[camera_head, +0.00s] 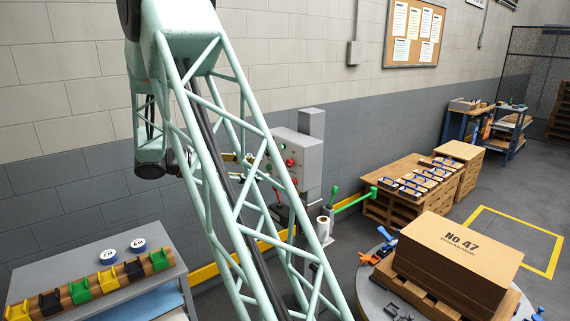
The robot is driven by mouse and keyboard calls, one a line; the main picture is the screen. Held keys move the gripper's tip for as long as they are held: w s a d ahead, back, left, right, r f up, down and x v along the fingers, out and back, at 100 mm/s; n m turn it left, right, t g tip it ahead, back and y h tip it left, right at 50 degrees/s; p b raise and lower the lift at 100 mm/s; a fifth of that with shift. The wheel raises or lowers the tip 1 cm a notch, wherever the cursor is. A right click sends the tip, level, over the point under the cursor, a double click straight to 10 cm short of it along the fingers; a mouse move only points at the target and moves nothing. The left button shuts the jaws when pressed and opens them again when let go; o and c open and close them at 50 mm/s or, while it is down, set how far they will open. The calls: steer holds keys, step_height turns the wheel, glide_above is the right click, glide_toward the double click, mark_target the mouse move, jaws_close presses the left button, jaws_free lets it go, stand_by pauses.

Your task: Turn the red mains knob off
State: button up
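A grey control box (311,155) stands on a post near the wall, just right of the picture's middle. Small red controls show on its left-facing panel, one of them a round red knob (290,163). I cannot tell which red control is the mains knob, nor how it is turned, because they are small. A pale green lattice frame (216,45) crosses in front and hides part of the panel.
A bench with coloured clips (80,291) and two tape rolls (108,256) is at the lower left. A stack of brown blanks (459,250) sits on a round table at the lower right. Pallets with trays (402,187) stand behind. A yellow rail (203,274) runs along the wall.

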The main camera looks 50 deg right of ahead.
mark_target(288, 163)
steer(key=w+d+f+n+h+p, duration=0.2)
steer(key=w+d+f+n+h, duration=0.2)
steer(key=w+d+f, duration=0.4)
steer(key=w+d, duration=0.1)
steer(key=d, duration=0.2)
steer(key=shift+w+t+p, duration=0.2)
steer(key=shift+t+p, duration=0.15)
steer(key=shift+t, duration=0.05)
steer(key=shift+d, duration=0.1)
steer(key=shift+x, duration=6.8)
steer(key=c, duration=0.8)
